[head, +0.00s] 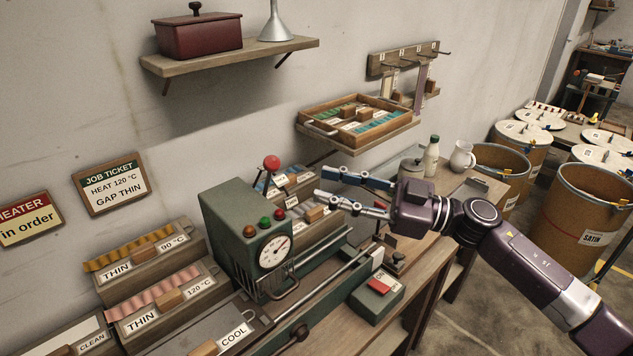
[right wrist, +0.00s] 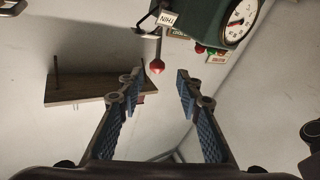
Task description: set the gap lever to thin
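The gap lever has a red ball knob (head: 271,162) on a thin rod. It stands up behind the green machine (head: 242,224), which has a dial and several coloured lamps. My right gripper (head: 319,182) is open and empty, its fingers pointing left toward the lever, to the right of the knob. In the right wrist view the red knob (right wrist: 157,67) shows between the open fingertips (right wrist: 159,76), apparently beyond them, with no contact visible. A THIN plate (right wrist: 167,18) shows beside the lever there. The lever's base is hidden in the head view. My left gripper is not in view.
A job ticket (head: 109,184) on the wall reads heat 120 °C, gap thin. Labelled boxes stand left of and behind the machine. A shelf with a wooden tray (head: 352,122) sits above my right gripper. A bottle (head: 432,157) and jug (head: 462,157) stand beyond it.

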